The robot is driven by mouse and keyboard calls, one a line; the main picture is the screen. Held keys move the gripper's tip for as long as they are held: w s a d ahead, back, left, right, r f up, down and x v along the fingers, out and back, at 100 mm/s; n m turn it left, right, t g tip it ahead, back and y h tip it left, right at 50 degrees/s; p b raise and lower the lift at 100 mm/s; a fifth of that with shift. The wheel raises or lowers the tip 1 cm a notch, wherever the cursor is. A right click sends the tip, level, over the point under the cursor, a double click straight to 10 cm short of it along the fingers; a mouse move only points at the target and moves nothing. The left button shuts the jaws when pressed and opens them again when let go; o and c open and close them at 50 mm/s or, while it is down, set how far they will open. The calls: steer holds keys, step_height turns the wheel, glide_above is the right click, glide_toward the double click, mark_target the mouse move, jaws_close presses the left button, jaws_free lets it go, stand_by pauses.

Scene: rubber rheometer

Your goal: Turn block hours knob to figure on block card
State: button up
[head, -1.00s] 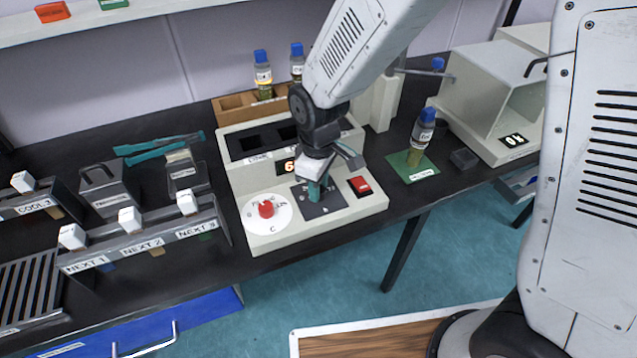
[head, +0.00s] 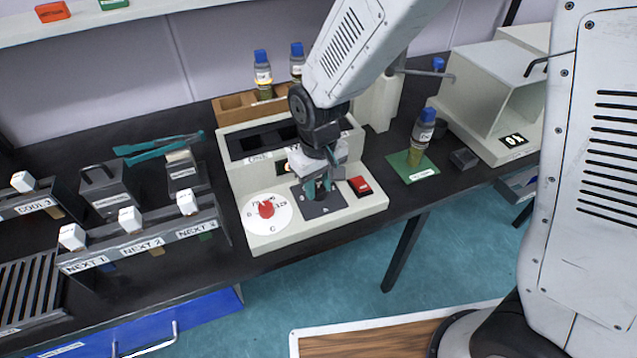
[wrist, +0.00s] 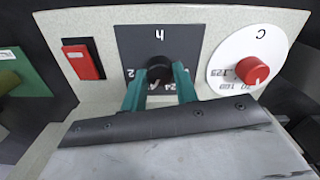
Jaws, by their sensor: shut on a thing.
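The hours knob (wrist: 160,69) is a small black knob with a pale mark, on a dark square plate (wrist: 140,38) lettered "h". My gripper (wrist: 160,88) has its teal fingers closed on either side of this knob. Figures on the plate, including a "2" and a "24", are partly covered by the fingers. In the head view my gripper (head: 319,188) is over the dark plate (head: 335,203) of the pale block unit (head: 270,238), and hides the knob. No block card can be made out for certain.
A red knob (wrist: 252,70) on a white dial marked "C" is on one side of the plate, a red rocker switch (wrist: 83,62) on the other. A blue-capped bottle (head: 421,130) stands on a green mat (head: 400,170). Racks labelled NEXT (head: 140,245) stand at left.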

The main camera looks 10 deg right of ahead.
mark_target(319, 189)
steer(key=o, duration=1)
steer(key=shift+c, duration=0.2)
step_height(319, 189, up, 8)
steer(key=shift+f, duration=0.1)
steer(key=s+d+r+m, duration=0.2)
steer(key=s+d+r, duration=0.5)
steer(key=s+d, duration=0.3)
steer(key=s+d+r+m+t, duration=0.1)
steer(key=s+d+r+m, duration=0.2)
steer(key=s+d+r, duration=0.4)
steer(key=s+d, duration=0.2)
steer(key=d, duration=0.1)
steer(key=shift+s+d+m, duration=0.3)
steer(key=shift+s+d, duration=0.1)
